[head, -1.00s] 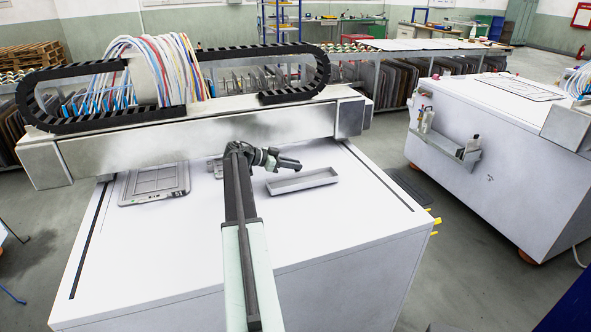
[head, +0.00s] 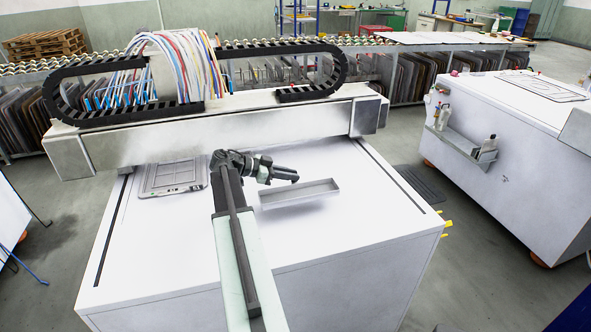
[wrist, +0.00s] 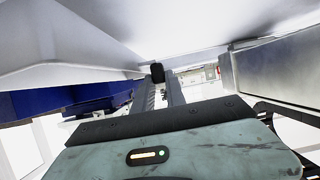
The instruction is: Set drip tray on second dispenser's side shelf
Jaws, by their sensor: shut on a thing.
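The drip tray (head: 300,193) is a long, shallow light-grey tray. It hangs just above the white top of the near machine, with a faint shadow under it. My gripper (head: 292,176) is shut on its far left side. In the wrist view my gripper (wrist: 160,78) reaches up against a pale surface, and I cannot make out the tray's outline clearly. The second dispenser (head: 520,160) is the white machine at the right.
The near machine's gantry beam (head: 230,130) crosses behind my arm, with a black cable chain (head: 310,94) above it. A flat grey frame (head: 174,177) lies on the machine top. Open floor with a dark mat (head: 420,184) separates the two machines.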

